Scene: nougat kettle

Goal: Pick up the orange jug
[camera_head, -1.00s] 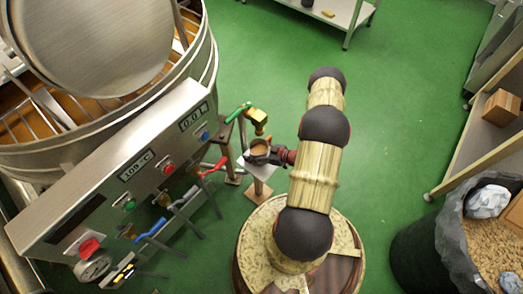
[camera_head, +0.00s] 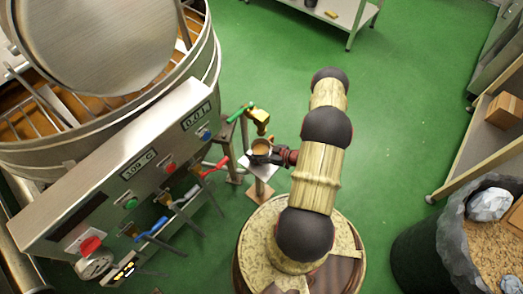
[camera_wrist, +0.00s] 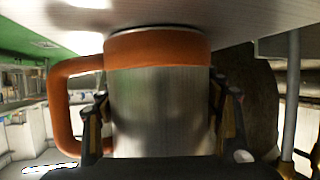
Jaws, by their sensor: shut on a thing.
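The orange jug (camera_wrist: 160,48) fills the middle of the wrist view. It has a bare metal body, an orange band at one end and an orange handle on the left. The wrist picture looks upside down, with a pale flat surface along its top, by the banded end. My gripper (camera_wrist: 160,118) has one finger on each side of the metal body and is shut on it. In the head view the jug (camera_head: 261,146) is small, with brown inside, at the small stand (camera_head: 262,167) under a brass tap (camera_head: 260,117). I cannot tell whether it touches the plate.
The large kettle machine (camera_head: 130,165), with its control panel and coloured valve levers (camera_head: 212,168), stands close on the left. A lined bin (camera_head: 448,235) and a shelf (camera_head: 480,155) are at the right. Green floor is open beyond my arm.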

